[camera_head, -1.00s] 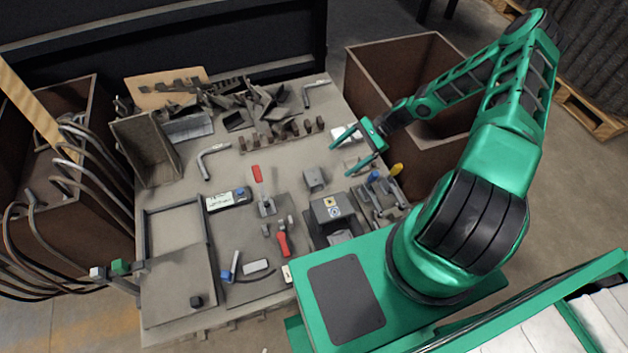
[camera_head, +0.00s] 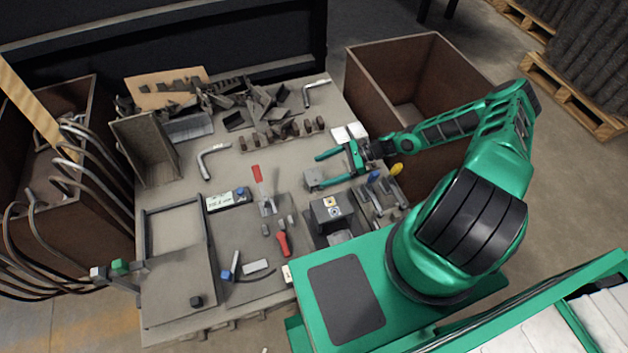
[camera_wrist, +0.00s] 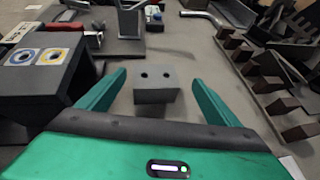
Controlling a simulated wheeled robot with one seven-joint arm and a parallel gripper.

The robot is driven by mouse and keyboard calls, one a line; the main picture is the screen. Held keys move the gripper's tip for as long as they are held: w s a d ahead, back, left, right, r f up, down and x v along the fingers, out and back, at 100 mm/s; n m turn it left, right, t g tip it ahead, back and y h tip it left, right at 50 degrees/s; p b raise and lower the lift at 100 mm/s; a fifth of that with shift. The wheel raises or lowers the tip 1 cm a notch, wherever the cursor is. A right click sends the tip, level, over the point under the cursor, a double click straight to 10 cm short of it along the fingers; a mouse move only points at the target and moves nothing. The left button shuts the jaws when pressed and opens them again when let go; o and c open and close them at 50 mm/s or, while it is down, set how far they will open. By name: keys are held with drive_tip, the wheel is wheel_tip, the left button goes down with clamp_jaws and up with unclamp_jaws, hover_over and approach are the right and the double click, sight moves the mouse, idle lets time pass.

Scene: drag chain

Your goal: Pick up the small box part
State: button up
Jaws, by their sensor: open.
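My gripper is open and empty. In the head view the box part (camera_head: 313,178) is partly covered by the lower finger of my gripper (camera_head: 314,169). I cannot tell from there how high the fingers are above the table.
A dark block with round stickers (camera_head: 327,209) stands close by, left of my gripper in the wrist view. A row of brown blocks (camera_wrist: 268,85) is on the right there. A red-handled clamp (camera_head: 262,190) stands beyond the box part. A brown bin (camera_head: 400,62) is behind my arm.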

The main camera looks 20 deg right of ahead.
sight(315, 175)
drive_tip(key=shift+f+x, duration=0.25)
drive_tip(key=shift+x, duration=2.4)
drive_tip(key=shift+s+d, duration=0.1)
drive_tip(key=shift+s, duration=0.05)
drive_tip(key=c, duration=1.3)
